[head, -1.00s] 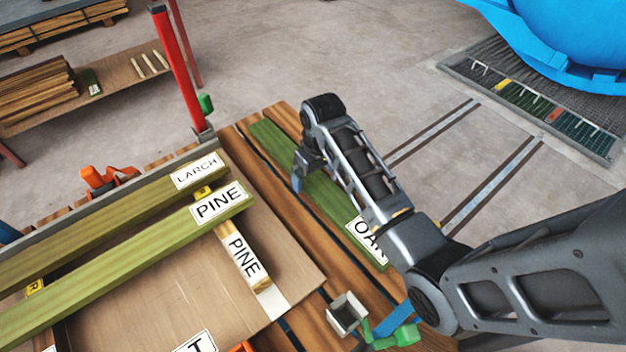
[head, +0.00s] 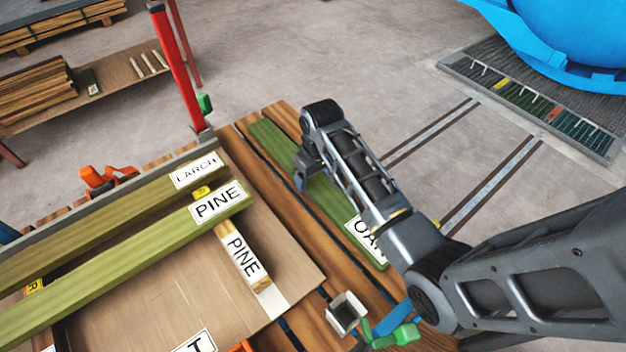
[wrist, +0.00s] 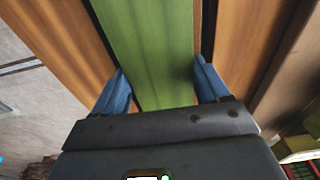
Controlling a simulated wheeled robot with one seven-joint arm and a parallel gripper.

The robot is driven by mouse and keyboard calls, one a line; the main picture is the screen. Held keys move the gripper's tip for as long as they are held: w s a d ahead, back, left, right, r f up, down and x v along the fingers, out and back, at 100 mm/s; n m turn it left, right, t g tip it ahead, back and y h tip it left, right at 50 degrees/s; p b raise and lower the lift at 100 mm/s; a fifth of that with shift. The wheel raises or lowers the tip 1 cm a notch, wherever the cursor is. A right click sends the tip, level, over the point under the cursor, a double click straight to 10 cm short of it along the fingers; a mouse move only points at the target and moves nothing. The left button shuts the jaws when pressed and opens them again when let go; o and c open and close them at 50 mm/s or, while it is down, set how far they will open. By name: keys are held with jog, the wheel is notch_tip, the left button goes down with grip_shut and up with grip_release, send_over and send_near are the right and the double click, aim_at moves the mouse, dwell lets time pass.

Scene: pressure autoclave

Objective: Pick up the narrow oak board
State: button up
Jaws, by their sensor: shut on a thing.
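The narrow oak board (head: 331,201) is green, with a white label partly hidden by my arm, of which "OA" shows in the head view. It lies lengthwise on the brown slatted bench top (head: 285,225). My gripper (head: 300,178) is over the board, near its middle. In the wrist view the green board (wrist: 153,45) runs between the two blue fingers of my gripper (wrist: 166,88), one at each long edge. The gripper is shut on the board. The board still appears to be at the level of the slats; any small lift cannot be told.
Green boards labelled LARCH (head: 120,215) and PINE (head: 130,262) lie left on a brown panel (head: 150,300). A red post (head: 178,70) stands behind. A green-handled clamp (head: 398,336) and a grey open box (head: 346,312) sit at the front.

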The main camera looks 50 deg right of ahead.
jog(key=c, duration=0.6)
jog(key=shift+r, duration=0.1)
